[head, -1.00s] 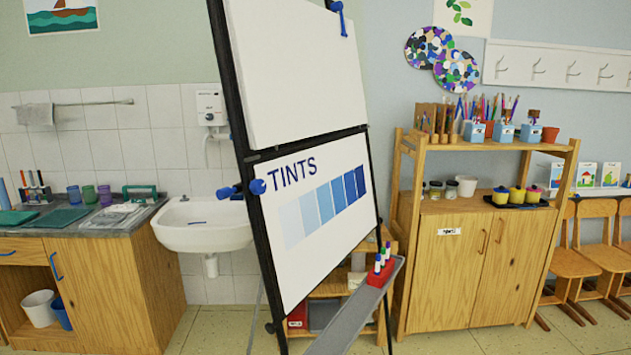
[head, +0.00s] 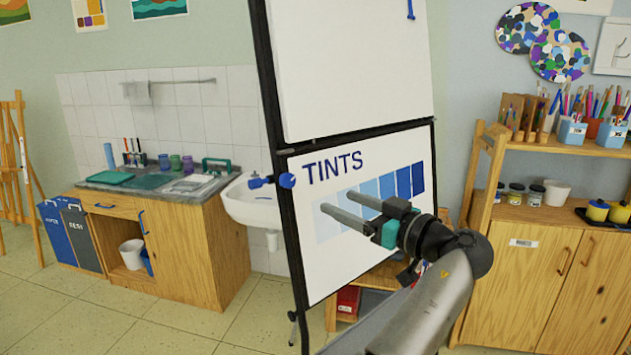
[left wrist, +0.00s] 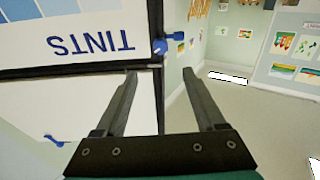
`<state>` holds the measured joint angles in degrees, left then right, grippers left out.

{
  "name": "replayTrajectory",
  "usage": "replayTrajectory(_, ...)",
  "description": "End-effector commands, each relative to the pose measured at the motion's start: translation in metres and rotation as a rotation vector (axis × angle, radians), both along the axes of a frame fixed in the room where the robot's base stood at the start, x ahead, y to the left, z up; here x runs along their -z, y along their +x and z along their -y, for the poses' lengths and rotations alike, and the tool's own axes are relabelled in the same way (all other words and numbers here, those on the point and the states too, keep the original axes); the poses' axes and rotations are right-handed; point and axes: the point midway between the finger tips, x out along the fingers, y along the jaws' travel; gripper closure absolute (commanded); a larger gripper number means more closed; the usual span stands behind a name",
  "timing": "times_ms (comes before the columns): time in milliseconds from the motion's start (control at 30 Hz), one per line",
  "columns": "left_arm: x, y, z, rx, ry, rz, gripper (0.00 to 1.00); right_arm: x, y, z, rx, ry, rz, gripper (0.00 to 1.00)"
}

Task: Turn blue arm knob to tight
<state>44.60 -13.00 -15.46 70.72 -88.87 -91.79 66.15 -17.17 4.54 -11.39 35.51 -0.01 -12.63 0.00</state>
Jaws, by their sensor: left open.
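The blue knob (head: 287,181) sits on the black left frame post of the easel board, beside the word TINTS. A second blue part (head: 257,181) sticks out to its left. My left gripper (head: 338,202) is open and empty, in front of the tint strip and to the right of the knob. In the left wrist view the open fingers (left wrist: 159,71) point toward the frame corner, with the blue knob (left wrist: 159,46) just beyond and between the tips, apart from them. I cannot read any tight mark. My right gripper is not in view.
The white easel board (head: 350,70) stands close in front of my arm. A sink (head: 250,205) and a wooden counter (head: 185,240) are behind it at left. A wooden shelf cabinet (head: 530,280) stands at right. Open floor shows at lower left.

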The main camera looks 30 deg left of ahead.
Motion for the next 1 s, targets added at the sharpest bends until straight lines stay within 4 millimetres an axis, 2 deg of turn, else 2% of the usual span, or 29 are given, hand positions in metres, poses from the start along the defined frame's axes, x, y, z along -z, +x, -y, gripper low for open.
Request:
replayTrajectory(600,-0.001,0.04,-0.115,0.001,0.002,-0.007,0.28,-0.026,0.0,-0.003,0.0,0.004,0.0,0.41)
replayTrajectory(800,0.001,0.047,-0.134,0.003,0.001,-0.007,0.28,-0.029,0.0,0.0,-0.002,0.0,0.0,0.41)
replayTrajectory(1000,0.002,0.049,-0.138,0.004,0.0,-0.006,0.28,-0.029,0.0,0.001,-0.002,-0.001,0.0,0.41)
